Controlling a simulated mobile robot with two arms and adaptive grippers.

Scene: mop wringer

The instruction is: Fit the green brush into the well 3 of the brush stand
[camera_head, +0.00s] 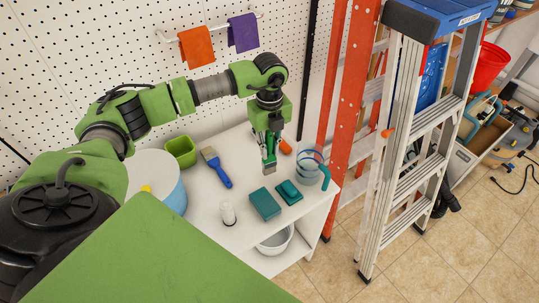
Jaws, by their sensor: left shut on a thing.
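My left gripper (271,133) is above the back right of the white table, pointing down. It is shut on a green brush (269,156), which hangs roughly upright with a greyish lower end. The gripper hides part of the brush, and I cannot tell whether its lower end touches the table. I cannot make out a brush stand with wells. My right gripper is not in view.
On the white table (205,212) are a blue-handled brush (216,168), a green pot (182,151), two teal blocks (264,204) (288,192), a clear jug (309,163) and a small white bottle (228,213). A stepladder (407,130) stands right.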

